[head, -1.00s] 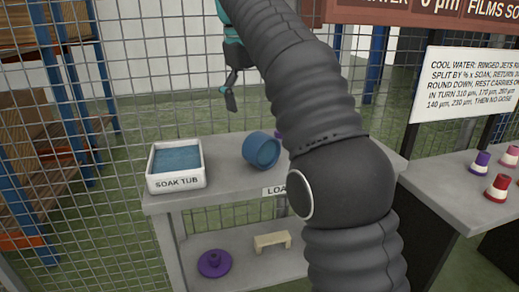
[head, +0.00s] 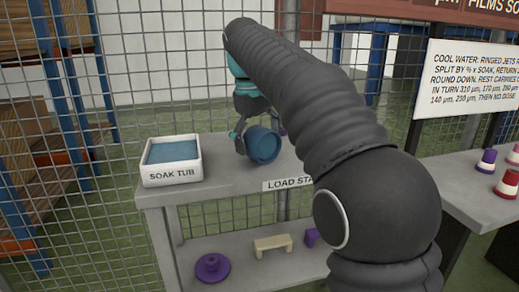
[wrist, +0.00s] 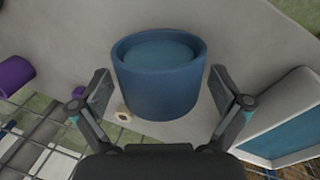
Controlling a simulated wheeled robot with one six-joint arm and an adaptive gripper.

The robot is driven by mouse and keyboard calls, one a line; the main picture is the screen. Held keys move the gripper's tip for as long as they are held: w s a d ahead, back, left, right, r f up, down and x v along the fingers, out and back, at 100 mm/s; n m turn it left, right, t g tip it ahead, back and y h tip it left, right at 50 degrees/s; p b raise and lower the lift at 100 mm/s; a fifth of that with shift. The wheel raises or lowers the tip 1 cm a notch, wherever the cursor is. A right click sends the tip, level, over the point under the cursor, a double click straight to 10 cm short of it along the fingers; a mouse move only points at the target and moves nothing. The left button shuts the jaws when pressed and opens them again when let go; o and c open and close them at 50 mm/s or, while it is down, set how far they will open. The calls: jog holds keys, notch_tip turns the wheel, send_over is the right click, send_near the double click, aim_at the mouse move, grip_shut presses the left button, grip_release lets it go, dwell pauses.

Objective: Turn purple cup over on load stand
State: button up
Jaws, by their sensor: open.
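A purple cup (wrist: 14,76) shows at the left edge of the wrist view, partly cut off. In the head view only a purple sliver (head: 283,131) shows beside my arm, which hides the rest. My gripper (head: 248,140) is down at the blue cup, open. In the wrist view the blue cup (wrist: 160,85) stands between the spread fingers (wrist: 160,72), with gaps on both sides.
The white soak tub (head: 172,179) stands left on the load stand; its rim fills the wrist view's right. The lower shelf holds a purple knobbed disc (head: 212,268), a cream bridge block (head: 273,244) and a purple block (head: 312,238). Wire mesh (head: 110,110) stands behind. Striped cups (head: 486,163) are on the right table.

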jog(key=shift+f, duration=0.25)
jog(key=c, duration=1.2)
